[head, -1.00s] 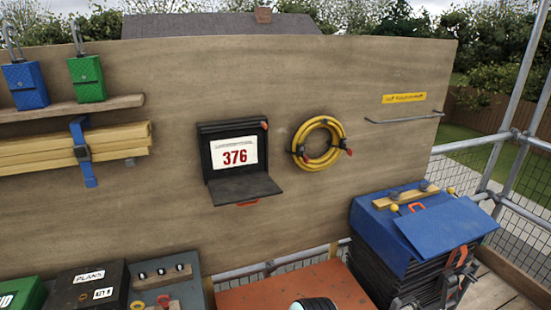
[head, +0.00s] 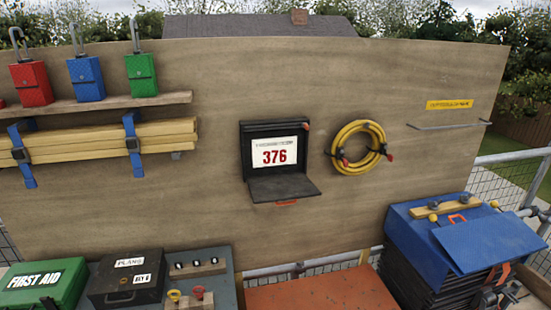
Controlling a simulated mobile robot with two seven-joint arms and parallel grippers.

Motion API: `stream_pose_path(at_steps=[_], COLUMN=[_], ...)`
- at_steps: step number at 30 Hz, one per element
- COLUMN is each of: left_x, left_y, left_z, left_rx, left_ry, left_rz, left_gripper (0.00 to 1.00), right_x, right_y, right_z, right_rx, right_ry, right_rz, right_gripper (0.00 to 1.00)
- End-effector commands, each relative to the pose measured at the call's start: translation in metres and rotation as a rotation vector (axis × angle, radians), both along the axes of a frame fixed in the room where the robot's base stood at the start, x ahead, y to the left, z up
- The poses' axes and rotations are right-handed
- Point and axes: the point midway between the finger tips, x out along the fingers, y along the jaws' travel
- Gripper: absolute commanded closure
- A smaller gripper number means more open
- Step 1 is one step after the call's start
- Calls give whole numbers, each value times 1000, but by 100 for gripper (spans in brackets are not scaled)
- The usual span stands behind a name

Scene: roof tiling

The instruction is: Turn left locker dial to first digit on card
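The card (head: 275,153) is white with the red number 376. It stands in an open black case (head: 247,163) on the wooden board, whose flap hangs down in front. I cannot make out a locker dial for certain. Several small dark knob-like pieces (head: 196,264) sit in a row on a wooden strip at the lower left, too small to read. Neither of my grippers shows in the head view.
A black PLANS box (head: 124,284) and a green first aid box (head: 42,285) stand at the lower left. Red, blue and green padlock-shaped boxes (head: 86,79) are on a shelf. A yellow hose coil (head: 358,147) hangs right of the card. A blue-covered stack (head: 440,240) stands right.

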Motion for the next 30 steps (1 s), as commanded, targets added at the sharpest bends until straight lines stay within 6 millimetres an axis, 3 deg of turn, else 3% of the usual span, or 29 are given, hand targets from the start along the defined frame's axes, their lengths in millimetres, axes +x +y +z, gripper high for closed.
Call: stream_pose_path(at_steps=[10, 12, 13, 19, 21, 30], left_x=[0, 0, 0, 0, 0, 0], left_y=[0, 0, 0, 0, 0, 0], left_z=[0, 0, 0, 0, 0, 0], left_rx=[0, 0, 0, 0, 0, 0], left_ry=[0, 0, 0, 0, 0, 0], left_rz=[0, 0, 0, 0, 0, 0], left_gripper=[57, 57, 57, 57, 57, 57], right_x=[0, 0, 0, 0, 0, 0], right_y=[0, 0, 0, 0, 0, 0], right_z=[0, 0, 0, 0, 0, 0], right_rx=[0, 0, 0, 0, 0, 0], right_ry=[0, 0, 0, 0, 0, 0], right_rz=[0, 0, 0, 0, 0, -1], right_gripper=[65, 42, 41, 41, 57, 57])
